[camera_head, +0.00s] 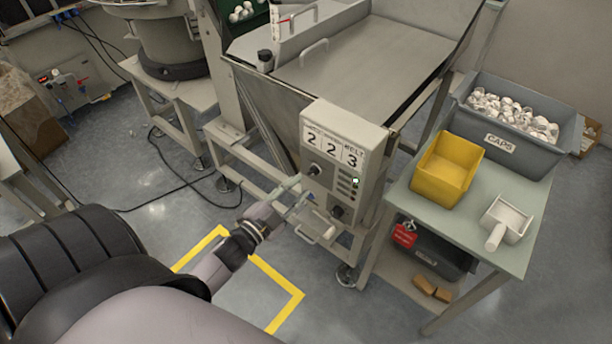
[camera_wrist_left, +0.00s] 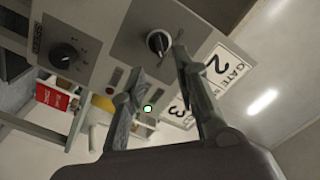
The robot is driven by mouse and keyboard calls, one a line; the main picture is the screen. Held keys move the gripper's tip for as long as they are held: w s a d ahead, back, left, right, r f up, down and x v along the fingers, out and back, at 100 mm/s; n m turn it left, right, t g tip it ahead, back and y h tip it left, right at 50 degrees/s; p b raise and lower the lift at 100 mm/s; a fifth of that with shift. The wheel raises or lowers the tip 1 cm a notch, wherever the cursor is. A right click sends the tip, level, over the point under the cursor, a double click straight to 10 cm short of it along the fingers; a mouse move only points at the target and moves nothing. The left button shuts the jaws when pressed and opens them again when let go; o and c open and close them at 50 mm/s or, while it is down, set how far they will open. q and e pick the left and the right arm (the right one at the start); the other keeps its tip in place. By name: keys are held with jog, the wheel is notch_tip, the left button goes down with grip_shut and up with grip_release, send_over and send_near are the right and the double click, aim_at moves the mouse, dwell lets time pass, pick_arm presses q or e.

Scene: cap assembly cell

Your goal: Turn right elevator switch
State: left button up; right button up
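The grey control box (camera_head: 340,165) carries number cards reading 2, 2 and 3. An upper rotary switch (camera_head: 315,169) sits below the cards, and a lower rotary switch (camera_head: 337,211) sits under it. In the left wrist view, the upper switch (camera_wrist_left: 158,42) has a black knob with a pale edge, and the lower switch (camera_wrist_left: 65,55) is black. My left gripper (camera_head: 299,188) is in front of the box, near the upper switch. Its fingers (camera_wrist_left: 160,58) are apart, with that knob just beyond the tips; contact cannot be told. My right gripper is out of view.
A green lamp (camera_head: 356,181) is lit on the panel. A white handle-like part (camera_head: 316,226) juts out below the box. To the right, a table (camera_head: 458,210) holds a yellow bin (camera_head: 447,167), a caps crate (camera_head: 515,125) and a white scoop (camera_head: 507,221).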

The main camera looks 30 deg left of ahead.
pick_arm(q)
jog(key=s, duration=0.6)
jog(key=shift+s+a, duration=0.25)
jog(key=s+d+f+n+g, duration=0.1)
jog(key=s+f+n+g, duration=0.15)
jog(key=f, duration=0.75)
jog(key=s+d+f+n+g+y, duration=0.1)
jog(key=s+d+f+g, duration=0.2)
jog(key=f, duration=0.7)
jog(key=s+f+n+g, duration=0.25)
jog(key=s+f, duration=0.25)
jog(key=f, duration=0.6)
jog(key=s+d+f+g, duration=0.2)
jog(key=s+f+g, duration=0.2)
jog(key=s, duration=0.6)
jog(key=s+d+f+n+g, duration=0.1)
jog(key=s+d+f+g, duration=0.2)
jog(key=s+f, duration=0.6)
jog(key=shift+s+f+n+g, duration=0.25)
jog(key=shift+s+n+g, duration=0.05)
jog(key=shift+s+g, duration=0.75)
dwell(1.1)
